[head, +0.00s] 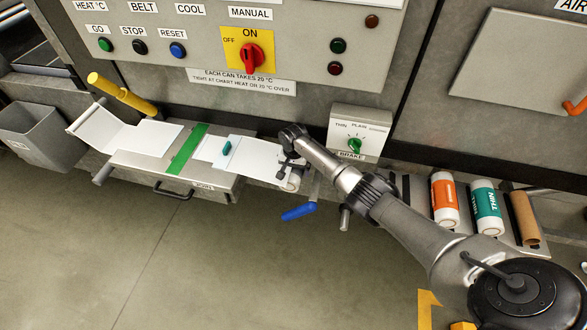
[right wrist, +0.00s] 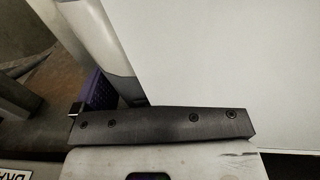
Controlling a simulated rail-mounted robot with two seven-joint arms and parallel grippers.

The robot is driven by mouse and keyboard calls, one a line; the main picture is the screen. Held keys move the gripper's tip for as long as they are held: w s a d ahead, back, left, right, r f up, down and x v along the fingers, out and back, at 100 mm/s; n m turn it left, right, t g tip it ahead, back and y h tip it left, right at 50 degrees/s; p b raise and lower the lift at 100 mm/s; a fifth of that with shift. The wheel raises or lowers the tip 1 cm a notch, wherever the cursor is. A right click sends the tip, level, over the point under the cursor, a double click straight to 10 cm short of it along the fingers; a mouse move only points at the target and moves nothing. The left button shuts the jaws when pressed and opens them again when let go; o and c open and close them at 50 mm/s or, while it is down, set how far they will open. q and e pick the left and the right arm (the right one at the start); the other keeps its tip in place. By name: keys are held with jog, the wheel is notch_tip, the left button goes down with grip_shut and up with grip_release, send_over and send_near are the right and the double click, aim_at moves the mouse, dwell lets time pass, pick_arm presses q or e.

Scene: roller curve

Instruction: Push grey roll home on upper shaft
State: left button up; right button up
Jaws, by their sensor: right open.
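A pale grey-white roll (head: 291,183) sits at the right end of the white web, partly hidden under my right gripper. I cannot tell how far it sits along its shaft, and the shaft is hidden there. My right gripper (head: 288,168) is over this roll and the web's right end; its jaws are open. I cannot tell whether they touch the roll. In the right wrist view a dark finger bar (right wrist: 160,125) crosses the lower part, with a white surface (right wrist: 230,50) behind it and a grey cylindrical part (right wrist: 98,45) at upper left. My left gripper is not in view.
A blue lever (head: 298,212) and a grey stub (head: 345,217) stick out just below my right arm. An orange-labelled roll (head: 445,200), a teal-labelled roll (head: 486,206) and a brown core (head: 524,217) lie at right. The brake box (head: 357,130) is behind the arm.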

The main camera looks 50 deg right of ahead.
notch_tip(320, 180, up, 12)
jog(key=p, duration=0.4)
jog(key=shift+r+p, duration=0.2)
jog(key=shift+p, duration=0.2)
jog(key=shift+r, duration=0.7)
